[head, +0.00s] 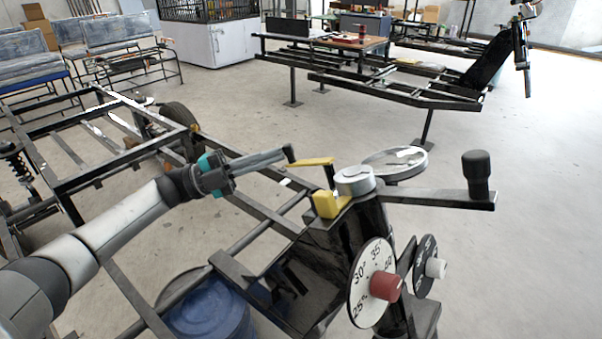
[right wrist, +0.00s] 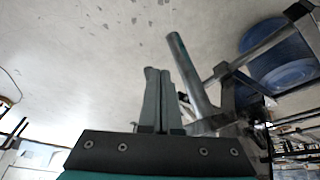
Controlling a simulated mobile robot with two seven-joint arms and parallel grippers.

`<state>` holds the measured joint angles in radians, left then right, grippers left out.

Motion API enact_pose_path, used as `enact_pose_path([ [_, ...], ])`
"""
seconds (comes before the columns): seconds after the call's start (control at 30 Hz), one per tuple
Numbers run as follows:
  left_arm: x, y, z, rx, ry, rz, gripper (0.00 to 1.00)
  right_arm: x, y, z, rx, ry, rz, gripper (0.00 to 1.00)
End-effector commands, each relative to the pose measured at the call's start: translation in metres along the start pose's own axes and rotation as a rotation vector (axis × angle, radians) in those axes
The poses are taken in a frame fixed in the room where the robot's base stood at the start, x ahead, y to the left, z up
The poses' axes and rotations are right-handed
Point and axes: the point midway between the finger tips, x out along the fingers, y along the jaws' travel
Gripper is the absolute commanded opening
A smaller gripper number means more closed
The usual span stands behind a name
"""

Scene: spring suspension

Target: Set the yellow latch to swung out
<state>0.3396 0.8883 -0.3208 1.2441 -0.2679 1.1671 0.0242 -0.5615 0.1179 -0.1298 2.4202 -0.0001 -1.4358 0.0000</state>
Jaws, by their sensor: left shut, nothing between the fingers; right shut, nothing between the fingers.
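The yellow latch (head: 329,204) sits on top of the dark stand, beside a round metal cap (head: 354,180). A thin yellow arm (head: 312,162) reaches left above its block, with a dark upright piece at its right end. My left gripper (head: 286,154) comes in from the left and is shut and empty. Its dark tip is near the left end of the yellow arm; I cannot tell whether they touch. My right gripper (right wrist: 160,72) shows only in the right wrist view, with its fingers shut and nothing between them. The latch is not clear in that view.
A crank with a black knob (head: 478,176) extends right from the stand. A round glass-topped dial (head: 396,163) is behind it. A white numbered dial with a red knob (head: 386,286) faces front. A blue drum (head: 207,308) stands below.

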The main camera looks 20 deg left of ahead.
Motion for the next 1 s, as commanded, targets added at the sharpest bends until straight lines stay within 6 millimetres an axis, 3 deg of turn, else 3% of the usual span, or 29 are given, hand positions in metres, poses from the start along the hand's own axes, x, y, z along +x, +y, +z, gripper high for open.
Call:
enact_pose_path([
  [1.0,-0.0067,0.0000,-0.0002,0.003,-0.011,-0.002,0.00,-0.0029,0.0004,-0.0010,0.000,0.003,0.001,0.00],
])
